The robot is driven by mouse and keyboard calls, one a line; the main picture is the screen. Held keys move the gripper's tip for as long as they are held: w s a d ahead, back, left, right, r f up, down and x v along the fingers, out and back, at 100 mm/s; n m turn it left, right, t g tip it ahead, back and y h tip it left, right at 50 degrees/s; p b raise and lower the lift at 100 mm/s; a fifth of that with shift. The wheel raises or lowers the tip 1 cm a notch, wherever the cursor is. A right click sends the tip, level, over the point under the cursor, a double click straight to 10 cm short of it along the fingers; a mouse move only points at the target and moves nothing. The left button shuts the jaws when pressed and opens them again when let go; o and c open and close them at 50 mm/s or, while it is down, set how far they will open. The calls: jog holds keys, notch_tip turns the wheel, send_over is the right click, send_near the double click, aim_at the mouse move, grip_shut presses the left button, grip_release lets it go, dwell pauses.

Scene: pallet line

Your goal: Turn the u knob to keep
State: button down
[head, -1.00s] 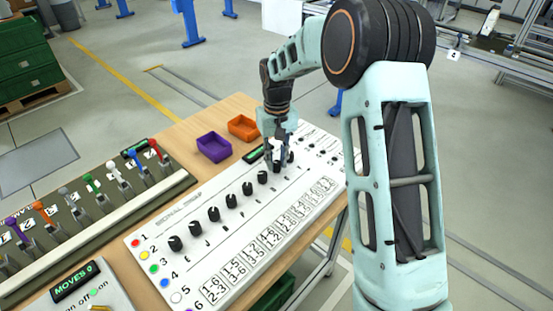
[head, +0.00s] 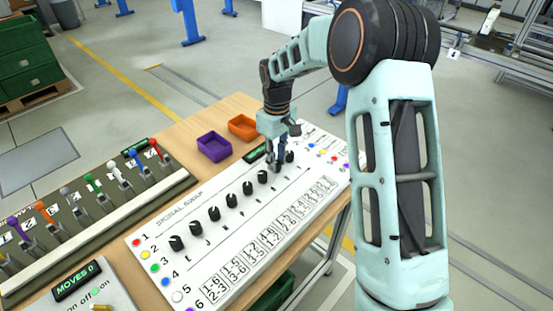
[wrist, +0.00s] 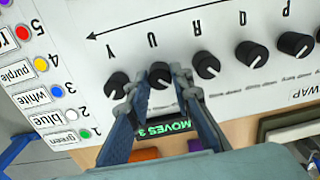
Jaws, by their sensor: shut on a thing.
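The white "SIGNAL SWAP" panel (head: 150,215) carries a row of black knobs. In the wrist view the u knob (wrist: 160,72) is the black round one below the letter U, between the y knob (wrist: 118,83) and the r knob (wrist: 206,64). My gripper (wrist: 158,90) has its two blue-grey fingers on either side of the u knob and is shut on it. In the head view my gripper (head: 277,168) points down near the far end of the row, hiding the u knob. I cannot read the knob's setting or find the word "keep".
A purple tray (head: 213,155) and an orange tray (head: 243,138) sit behind the panel. A green display (wrist: 168,128) reads "MOVES 3". A panel of coloured levers (head: 90,205) stands at left. Coloured dots with labels (wrist: 70,115) line the panel's end.

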aim_at(277, 162)
jog(key=c, duration=1.7)
grip_release()
jog(key=shift+r, duration=0.1)
notch_tip(277, 162, up, 12)
jog(key=shift+f, duration=0.1)
